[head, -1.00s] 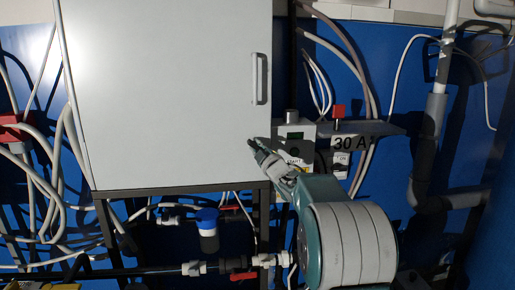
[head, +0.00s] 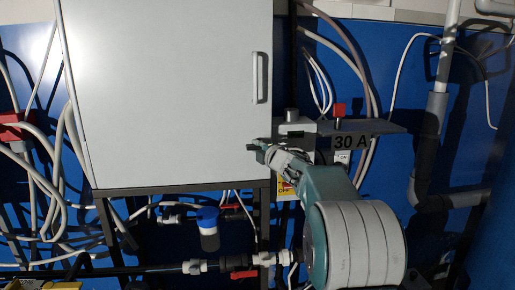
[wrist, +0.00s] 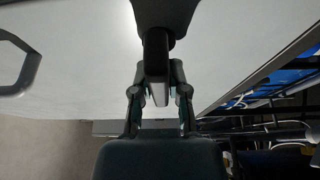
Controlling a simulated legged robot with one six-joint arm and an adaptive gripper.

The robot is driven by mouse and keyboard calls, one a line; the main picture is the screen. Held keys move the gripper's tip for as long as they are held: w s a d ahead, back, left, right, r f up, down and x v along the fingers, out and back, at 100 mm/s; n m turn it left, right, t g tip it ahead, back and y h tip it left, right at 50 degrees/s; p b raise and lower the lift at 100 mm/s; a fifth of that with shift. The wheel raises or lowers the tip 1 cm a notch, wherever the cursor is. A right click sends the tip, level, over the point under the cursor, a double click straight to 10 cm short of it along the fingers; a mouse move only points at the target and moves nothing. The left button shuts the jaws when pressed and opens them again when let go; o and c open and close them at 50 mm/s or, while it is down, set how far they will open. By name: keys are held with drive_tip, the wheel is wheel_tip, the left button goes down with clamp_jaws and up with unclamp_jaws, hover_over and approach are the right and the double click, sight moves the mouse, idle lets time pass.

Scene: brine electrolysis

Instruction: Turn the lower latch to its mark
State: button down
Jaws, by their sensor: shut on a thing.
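The lower latch (wrist: 165,18) is black in the wrist view, with a broad body at the top and a narrow lever pointing down toward my gripper. My gripper (wrist: 158,82) has its two fingers on either side of the lever's end and is shut on it. In the head view my gripper (head: 260,147) is at the lower right edge of the white cabinet door (head: 165,90).
A door handle (head: 260,78) sits above my gripper and also shows in the wrist view (wrist: 18,65). Right of the cabinet is a shelf (head: 372,127) with a red knob (head: 339,110) and a 30 A label. Pipes and a blue-capped filter (head: 208,225) are below.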

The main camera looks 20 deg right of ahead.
drive_tip(key=shift+a+f, duration=0.1)
drive_tip(key=shift+f, duration=0.2)
drive_tip(key=c, duration=0.6)
unclamp_jaws()
drive_tip(key=shift+w, duration=0.1)
drive_tip(key=shift+c, duration=0.2)
drive_tip(key=shift+a+r, duration=0.1)
drive_tip(key=shift+s+r, duration=0.1)
drive_tip(key=shift+s, duration=0.35)
drive_tip(key=s+d, duration=0.1)
drive_tip(key=s, duration=1)
drive_tip(key=shift+d, duration=0.15)
